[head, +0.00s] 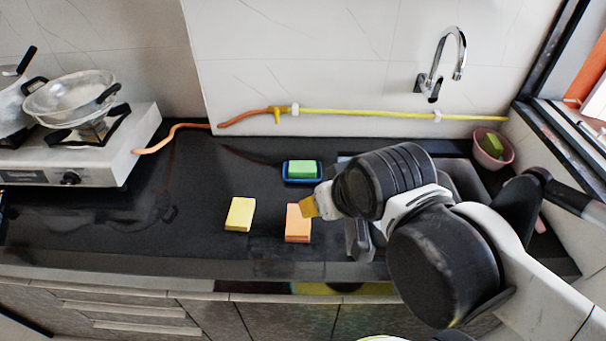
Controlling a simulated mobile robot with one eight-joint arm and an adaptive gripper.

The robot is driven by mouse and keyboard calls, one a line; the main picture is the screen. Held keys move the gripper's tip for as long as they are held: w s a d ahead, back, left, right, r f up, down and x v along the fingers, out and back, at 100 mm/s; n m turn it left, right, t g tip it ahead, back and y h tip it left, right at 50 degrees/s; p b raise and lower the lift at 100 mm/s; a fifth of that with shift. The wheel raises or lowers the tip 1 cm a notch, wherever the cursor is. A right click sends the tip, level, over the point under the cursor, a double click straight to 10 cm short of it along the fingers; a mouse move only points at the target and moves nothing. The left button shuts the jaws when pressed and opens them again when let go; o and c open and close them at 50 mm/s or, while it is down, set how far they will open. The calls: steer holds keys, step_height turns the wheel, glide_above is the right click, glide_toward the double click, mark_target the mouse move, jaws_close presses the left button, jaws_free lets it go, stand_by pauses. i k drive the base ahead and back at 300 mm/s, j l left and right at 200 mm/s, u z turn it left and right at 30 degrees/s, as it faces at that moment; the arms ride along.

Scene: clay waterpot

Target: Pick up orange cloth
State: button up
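The orange cloth (298,226) is a small, flat-sided orange block on the black countertop, near the middle of the view. My gripper (312,206) comes in from the right, with its mustard-coloured tip beside and partly overlapping the upper right of the orange cloth in the picture. I cannot tell whether the tip touches the cloth or is above it. My arm hides the finger gap, so the opening does not show.
A yellow block (240,214) lies left of the orange cloth. A green sponge (302,169) sits in a blue dish (287,179) behind it. A sink with a tap (440,65) is to the right, partly hidden by my arm. A stove (75,150) with pans stands left.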

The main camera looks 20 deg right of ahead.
mark_target(298, 229)
steer(key=j+z, duration=0.45)
steer(key=i+j+z, duration=0.1)
steer(key=j+z, duration=0.4)
steer(key=k+j+z, duration=0.1)
steer(key=j+z, duration=0.2)
steer(key=z, duration=0.15)
steer(key=k+j+z, duration=0.1)
steer(key=j+z, duration=0.4)
steer(key=l, duration=0.1)
